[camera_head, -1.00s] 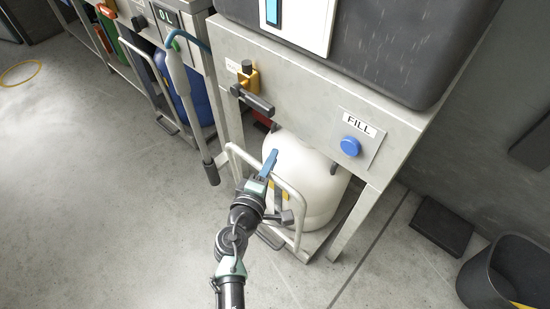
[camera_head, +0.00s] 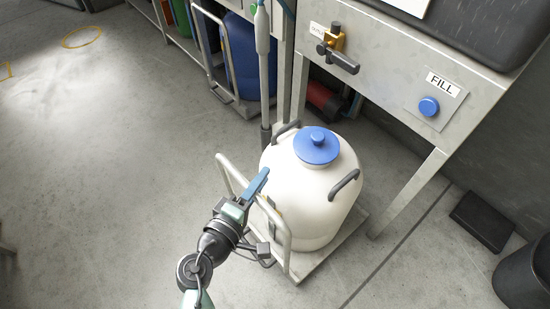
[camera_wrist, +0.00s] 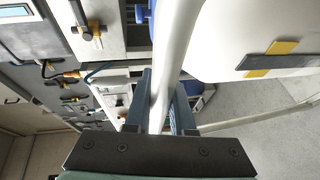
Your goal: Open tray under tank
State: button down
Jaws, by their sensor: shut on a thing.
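The tray (camera_head: 312,262) is a low metal platform with a tubular handle frame (camera_head: 288,232) at its front. A white round tank (camera_head: 300,205) with a blue lid (camera_head: 317,146) and two dark side handles stands on it. The tray and tank are largely out in front of the metal cabinet (camera_head: 400,95). My gripper (camera_head: 256,184) is at the top bar of the handle frame. In the wrist view my gripper (camera_wrist: 160,108) is shut on the pale handle bar (camera_wrist: 172,65), with one blue-grey finger on each side. My wrist hides part of the frame's lower left.
The cabinet carries a FILL button (camera_head: 429,106) and a brass valve (camera_head: 335,42). A hanging hose nozzle (camera_head: 263,70) is close behind the tray. A blue drum (camera_head: 245,62) stands on another tray at the back. A dark bin (camera_head: 525,275) is at right. Floor at left is clear.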

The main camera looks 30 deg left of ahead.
jog(key=shift+s+a, duration=0.25)
jog(key=shift+s, duration=0.4)
jog(key=shift+s+a, duration=0.25)
jog(key=shift+s, duration=0.4)
jog(key=c, duration=0.8)
grip_release()
jog(key=shift+o, duration=0.2)
jog(key=s+r+p, duration=0.2)
jog(key=s+p, duration=0.1)
jog(key=s, duration=0.9)
jog(key=shift+s+d+r, duration=0.2)
jog(key=shift+s+d, duration=0.15)
jog(key=shift+s, duration=0.05)
